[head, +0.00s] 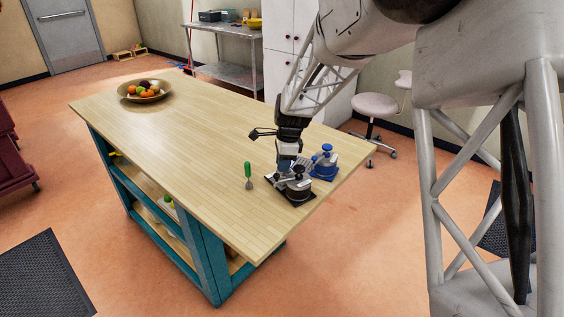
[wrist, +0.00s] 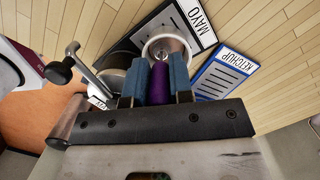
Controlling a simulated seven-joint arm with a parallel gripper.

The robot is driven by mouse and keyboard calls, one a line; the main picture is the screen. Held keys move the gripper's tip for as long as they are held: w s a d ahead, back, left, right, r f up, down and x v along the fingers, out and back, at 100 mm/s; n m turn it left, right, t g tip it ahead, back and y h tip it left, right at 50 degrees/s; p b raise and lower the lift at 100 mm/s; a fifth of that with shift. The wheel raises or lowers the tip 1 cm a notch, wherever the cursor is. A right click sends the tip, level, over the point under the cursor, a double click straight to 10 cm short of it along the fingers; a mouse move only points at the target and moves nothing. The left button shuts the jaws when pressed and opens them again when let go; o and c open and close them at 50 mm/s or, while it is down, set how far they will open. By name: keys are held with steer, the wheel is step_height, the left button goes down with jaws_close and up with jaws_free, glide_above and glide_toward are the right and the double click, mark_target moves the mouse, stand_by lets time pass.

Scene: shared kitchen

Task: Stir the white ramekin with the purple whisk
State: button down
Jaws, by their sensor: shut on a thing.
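My gripper (head: 288,166) is low over the near right part of the table. In the wrist view, its blue fingers (wrist: 161,72) are shut on the purple whisk's handle (wrist: 160,86). The whisk points at a round, pale-rimmed vessel that looks like the white ramekin (wrist: 184,43), beside the MAYO label. The whisk's head lines up with its opening, but I cannot tell how deep it is or whether it touches. In the head view, my gripper and the dark pot hide the whisk and most of the ramekin.
A dark lidded pot (head: 298,188) with a lever stands close by. A blue-topped pot (head: 326,160) is behind right, near the blue KETCHUP mat (wrist: 222,75). A green-handled tool (head: 248,172) stands left of my gripper. A fruit bowl (head: 130,92) is at the far end; the table between is clear.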

steer(key=shift+d, duration=0.3)
steer(key=shift+w+d, duration=0.15)
steer(key=shift+w, duration=0.4)
steer(key=shift+a, duration=0.4)
steer(key=shift+s+a, duration=0.25)
steer(key=shift+a, duration=0.05)
steer(key=shift+d, duration=0.2)
steer(key=shift+d, duration=0.15)
steer(key=shift+r, duration=0.25)
steer(key=shift+r, duration=3.1)
